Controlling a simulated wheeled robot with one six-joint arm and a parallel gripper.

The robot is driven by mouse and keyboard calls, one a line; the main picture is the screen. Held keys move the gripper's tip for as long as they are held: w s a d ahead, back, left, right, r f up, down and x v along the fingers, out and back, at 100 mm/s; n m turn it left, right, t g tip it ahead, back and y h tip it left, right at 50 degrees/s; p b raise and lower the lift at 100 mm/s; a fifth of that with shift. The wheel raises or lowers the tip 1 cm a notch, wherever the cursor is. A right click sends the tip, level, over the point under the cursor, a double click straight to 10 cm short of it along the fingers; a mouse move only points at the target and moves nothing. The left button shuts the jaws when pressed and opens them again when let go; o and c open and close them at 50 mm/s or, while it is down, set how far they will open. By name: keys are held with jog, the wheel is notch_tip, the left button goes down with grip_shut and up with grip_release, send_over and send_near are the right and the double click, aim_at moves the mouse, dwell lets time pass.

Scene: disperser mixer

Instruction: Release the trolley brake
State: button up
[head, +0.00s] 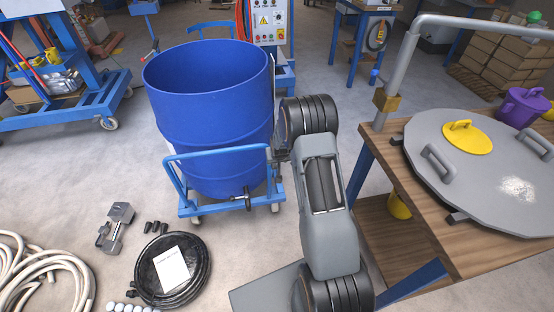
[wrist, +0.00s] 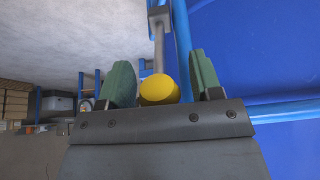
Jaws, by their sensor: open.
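A blue trolley (head: 215,155) with a tubular rail and small casters carries a large open blue drum (head: 205,110). A yellow-ended lever (wrist: 158,91) shows in the wrist view, its grey rod running up to a grey block beside a blue tube. I take this for the brake lever; I cannot make it out in the head view. My gripper (wrist: 160,66) is open, its two green fingers on either side of the yellow end, with gaps on both sides. In the head view my arm hides most of the gripper beside the drum's right side.
A wooden table (head: 460,255) with a grey lid (head: 480,165) and a post stands close to my arm's right. A black coiled hose (head: 195,260), a grey clamp-like part (head: 117,225) and pale hoses (head: 45,275) lie on the floor at left.

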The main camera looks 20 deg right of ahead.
jog(key=p+v, duration=0.1)
jog(key=v, duration=1.2)
jog(key=shift+s+r, duration=0.25)
jog(key=shift+r, duration=0.1)
jog(key=s+a+f+g, duration=0.1)
jog(key=s+f+g, duration=0.1)
jog(key=s, duration=0.3)
jog(key=s+a+r+n+p, duration=0.1)
jog(key=s+a+r+p, duration=0.2)
jog(key=s+r, duration=0.2)
jog(key=s+a+r+n+p, duration=0.1)
jog(key=s+a+r+p, duration=0.2)
jog(key=r, duration=0.9)
jog(key=s+a+r+y+p, duration=0.1)
jog(key=s+a+r+p, duration=0.2)
jog(key=s+r, duration=0.6)
jog(key=shift+s+a+n+p, duration=0.2)
jog(key=shift+a+n+p, duration=0.2)
jog(key=shift+a, duration=0.05)
